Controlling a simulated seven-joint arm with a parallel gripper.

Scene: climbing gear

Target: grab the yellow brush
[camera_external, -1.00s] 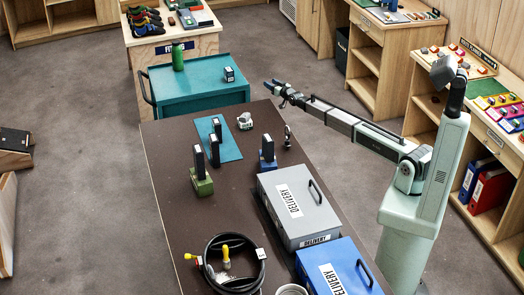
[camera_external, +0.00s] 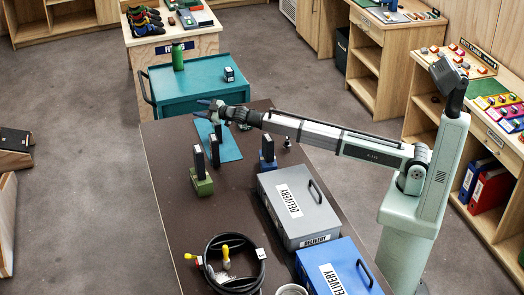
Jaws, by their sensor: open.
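The yellow brush (camera_external: 226,253) appears as a short yellow handle with a pale lower end that looks like bristles. It stands inside the ring of a coiled black hose (camera_external: 257,272) at the near end of the dark brown table (camera_external: 185,222). My gripper (camera_external: 202,108) is open over the far left part of the table, above the far end of a teal mat (camera_external: 229,148). It is well apart from the brush, and nothing shows between its fingers.
Dark upright blocks stand on the mat and on a green base (camera_external: 203,186). A blue-based block (camera_external: 267,160), a grey delivery case (camera_external: 296,205) and a blue delivery case (camera_external: 340,270) line the right side. A teal cart (camera_external: 200,88) adjoins the far end. The table's left strip is clear.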

